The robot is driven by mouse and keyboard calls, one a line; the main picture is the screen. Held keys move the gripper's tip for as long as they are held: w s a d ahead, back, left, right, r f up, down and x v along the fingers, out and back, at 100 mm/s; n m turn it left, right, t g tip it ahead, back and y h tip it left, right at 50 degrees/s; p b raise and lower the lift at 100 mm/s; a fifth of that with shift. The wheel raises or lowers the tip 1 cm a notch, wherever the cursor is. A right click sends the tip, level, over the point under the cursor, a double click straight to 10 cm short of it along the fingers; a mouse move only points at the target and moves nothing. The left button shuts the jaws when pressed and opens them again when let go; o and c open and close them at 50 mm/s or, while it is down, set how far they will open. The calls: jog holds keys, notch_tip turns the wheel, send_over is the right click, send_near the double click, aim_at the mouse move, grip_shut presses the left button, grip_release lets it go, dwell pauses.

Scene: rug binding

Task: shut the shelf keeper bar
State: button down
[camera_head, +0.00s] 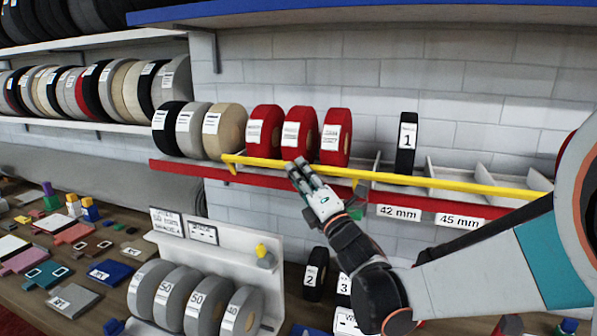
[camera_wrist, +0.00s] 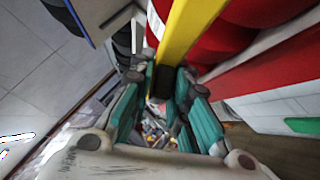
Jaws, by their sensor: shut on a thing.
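The yellow keeper bar (camera_head: 455,184) runs along the front of the red-edged shelf (camera_head: 190,170), in front of the rolls. Its left end stands before the tan roll, and its right part passes behind my arm. My gripper (camera_head: 298,166) is at the bar below the middle red roll, with its fingers closed on the bar. In the wrist view the bar (camera_wrist: 190,30) comes down between the green-sided fingers of my gripper (camera_wrist: 162,88), by a dark piece at the fingertips. The exact contact is partly hidden by the fingers.
Red rolls (camera_head: 299,133) stand behind the bar, with a black roll marked 1 (camera_head: 406,145) farther right. A blue-edged shelf (camera_head: 330,8) is above. A white rack of grey rolls (camera_head: 208,300) stands below on the cluttered bench.

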aim_at(310, 165)
jog(key=m+h+p, duration=0.1)
jog(key=w+r+m+g+p, duration=0.1)
jog(key=m+h+p, duration=0.1)
jog(key=m, duration=0.1)
jog(key=shift+w+d+r+g+h, duration=0.3)
jog(key=shift+w+r+g, duration=0.1)
jog(key=shift+w+d+r+m+g+h+p, duration=0.2)
jog(key=shift+w+m+g+h+p, duration=0.35)
jog(key=shift+m+p, duration=0.45)
jog(key=c, duration=1.6)
grip_release()
jog(key=shift+w+f, duration=0.1)
jog(key=shift+d, duration=0.1)
jog(key=v, duration=1.2)
